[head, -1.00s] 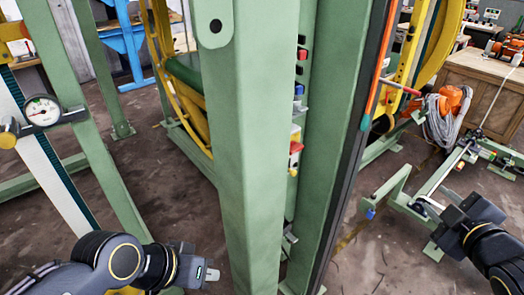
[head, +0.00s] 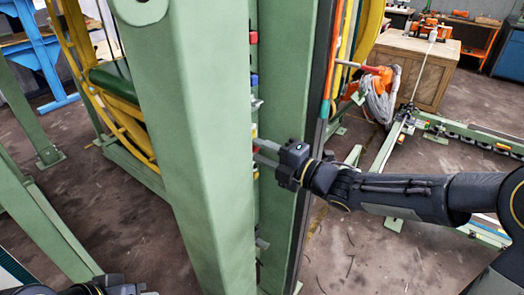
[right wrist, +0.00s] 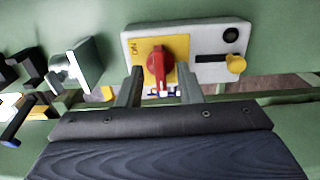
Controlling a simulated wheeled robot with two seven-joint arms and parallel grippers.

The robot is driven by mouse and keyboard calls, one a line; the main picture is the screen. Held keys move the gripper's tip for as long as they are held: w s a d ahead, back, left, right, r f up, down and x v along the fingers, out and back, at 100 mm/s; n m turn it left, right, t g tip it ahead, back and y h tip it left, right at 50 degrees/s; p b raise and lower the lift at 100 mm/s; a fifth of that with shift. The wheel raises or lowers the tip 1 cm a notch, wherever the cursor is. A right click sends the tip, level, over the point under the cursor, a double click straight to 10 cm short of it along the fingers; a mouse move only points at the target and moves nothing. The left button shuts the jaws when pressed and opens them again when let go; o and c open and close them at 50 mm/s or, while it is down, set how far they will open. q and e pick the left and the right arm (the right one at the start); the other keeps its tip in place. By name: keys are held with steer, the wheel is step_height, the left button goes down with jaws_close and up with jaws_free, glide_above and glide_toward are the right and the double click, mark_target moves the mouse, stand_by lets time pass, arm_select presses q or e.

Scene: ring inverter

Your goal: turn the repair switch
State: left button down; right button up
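The repair switch is a red rotary knob (right wrist: 157,66) on a yellow plate marked "ON", set in a light grey panel (right wrist: 205,40) on a green frame. In the head view my right gripper (head: 264,151) reaches from the right to this panel and hides most of it. In the right wrist view the gripper's two fingers stand apart, one on each side of the knob, with gaps visible between. It is open and holds nothing. My left gripper (head: 125,287) is at the bottom left edge of the head view, far from the switch; its fingers are unclear.
The panel also has a yellow knob (right wrist: 236,63) and a black button (right wrist: 230,34). A metal-stemmed control (right wrist: 75,65) sits left of it. Green posts (head: 190,150) flank the controls closely.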

steer(key=shift+w+a, duration=0.1)
steer(key=shift+a, duration=0.1)
steer(key=shift+c, duration=0.4)
jaws_close()
